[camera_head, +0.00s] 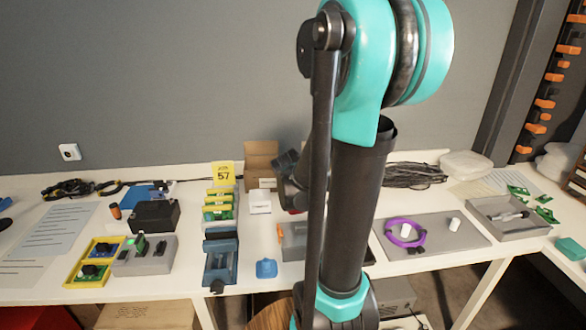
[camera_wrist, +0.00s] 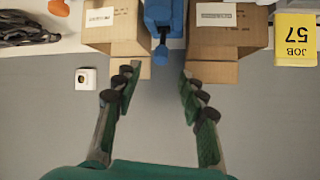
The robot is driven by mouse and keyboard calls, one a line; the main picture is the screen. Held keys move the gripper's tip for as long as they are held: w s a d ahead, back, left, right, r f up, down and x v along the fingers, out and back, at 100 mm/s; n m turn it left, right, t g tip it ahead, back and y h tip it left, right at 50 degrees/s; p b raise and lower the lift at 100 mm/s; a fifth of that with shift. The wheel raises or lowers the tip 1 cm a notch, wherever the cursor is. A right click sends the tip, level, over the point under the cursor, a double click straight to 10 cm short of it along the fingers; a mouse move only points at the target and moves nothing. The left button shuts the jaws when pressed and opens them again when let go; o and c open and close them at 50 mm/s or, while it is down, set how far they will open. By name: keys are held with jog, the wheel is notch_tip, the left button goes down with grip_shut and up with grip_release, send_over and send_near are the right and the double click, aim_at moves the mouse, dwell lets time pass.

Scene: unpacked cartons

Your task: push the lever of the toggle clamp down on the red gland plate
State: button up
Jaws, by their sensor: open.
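I cannot make out the toggle clamp or its lever for certain in either view. A small red patch (camera_head: 297,211) shows beside my arm in the head view; most of it is hidden, so I cannot tell whether it is the gland plate. In the wrist view a blue device (camera_wrist: 163,18) with a narrow blue end stands between cardboard boxes; I cannot tell whether it belongs to the clamp. My gripper (camera_wrist: 157,88) is open and empty, its fingers spread wide below the blue device in the picture. In the head view my arm covers the middle of the table.
In the head view, a blue vice (camera_head: 221,262) and a grey mat (camera_head: 455,232) with a purple ring (camera_head: 406,234) lie on the white table. The grey wall rises behind.

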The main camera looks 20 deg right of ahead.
jog(key=shift+w+d, duration=0.25)
jog(key=c, duration=0.4)
jog(key=w+d+g, duration=0.1)
jog(key=w+d, duration=0.1)
jog(key=w+d+r+m+g, duration=0.1)
jog(key=w+g, duration=0.1)
jog(key=w+d+m+g+y, duration=0.1)
jog(key=w+d, duration=0.1)
jog(key=shift+d+r, duration=0.35)
grip_shut()
notch_tip(320, 180, up, 7)
jog(key=w+d+g+y, duration=0.2)
jog(key=d+g+y, duration=0.1)
jog(key=g+y, duration=0.1)
jog(key=shift+m, duration=0.4)
jog(key=shift+w+a+f, duration=0.1)
jog(key=shift+a+f, duration=0.6)
jog(key=shift+f, duration=1)
jog(key=shift+s+a+f, duration=0.1)
jog(key=shift+a+f, duration=0.6)
jog(key=shift+f, duration=1.05)
jog(key=shift+w+a+f, duration=0.1)
jog(key=shift+a+f, duration=0.6)
jog(key=shift+f, duration=1)
